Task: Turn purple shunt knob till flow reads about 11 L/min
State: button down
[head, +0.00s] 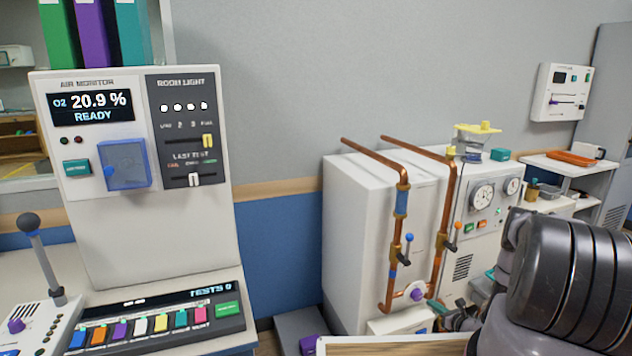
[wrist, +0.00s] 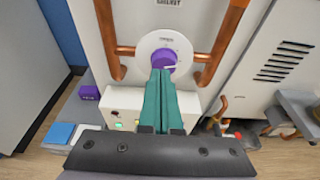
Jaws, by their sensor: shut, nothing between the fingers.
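The purple shunt knob (wrist: 164,59) sits in a round white dial plate (wrist: 148,45) between copper pipes in the wrist view. A pale pointer mark shows on its face. No flow reading is legible in either view.
Copper pipes (wrist: 108,36) flank the dial, with a white box with small lights (wrist: 118,112) below. A purple block (wrist: 89,92) lies to the left. In the head view, valve levers (head: 407,247) stick out from the pipes. The air monitor (head: 135,190) stands at left.

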aim_at(422, 294)
jog(key=w, duration=0.2)
jog(key=w+a, duration=0.1)
jog(key=w, duration=0.1)
jog(key=w+a, duration=0.1)
jog(key=w, duration=0.1)
jog(key=shift+w+a, duration=0.25)
jog(key=shift+w, duration=0.05)
jog(key=shift+f, duration=0.25)
dwell(0.5)
jog(key=shift+d, duration=0.4)
jog(key=shift+w+d, duration=0.2)
jog(key=shift+d, duration=0.1)
jog(key=shift+w+d, duration=0.1)
jog(key=shift+d, duration=0.1)
jog(key=shift+r, duration=0.2)
dwell(0.4)
